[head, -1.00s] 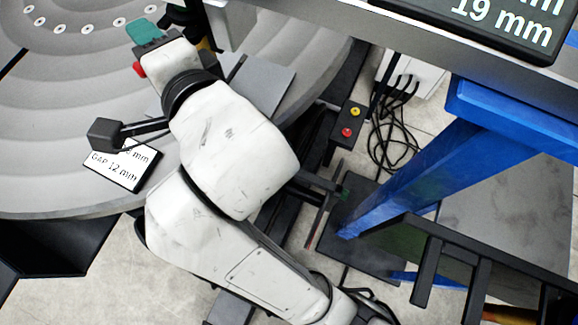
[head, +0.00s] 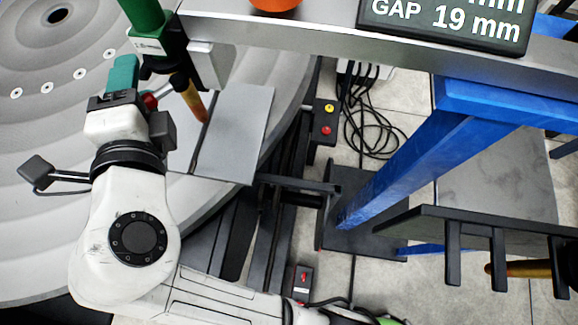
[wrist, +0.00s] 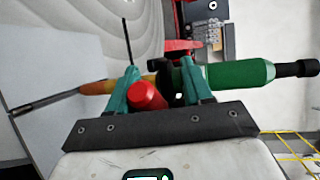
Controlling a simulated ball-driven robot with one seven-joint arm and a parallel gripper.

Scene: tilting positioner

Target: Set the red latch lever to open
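My gripper (wrist: 162,88) has teal fingers, which stand apart in the wrist view. A red round-ended piece (wrist: 146,95), likely the grip of the red latch lever, shows between them, nearer the left finger. I cannot tell if it touches that finger. In the head view my gripper (head: 123,76) is at the upper left, over the grey disc. A bit of the red piece (head: 150,101) shows just right of it. The lever's base and its set position are hidden.
A green torch body (head: 146,18) with an orange-brown nozzle (head: 187,97) hangs close to my gripper; in the wrist view the green body (wrist: 238,75) lies behind the fingers. A grey plate (head: 236,135) lies on the disc (head: 40,190). A blue frame (head: 430,130) stands right.

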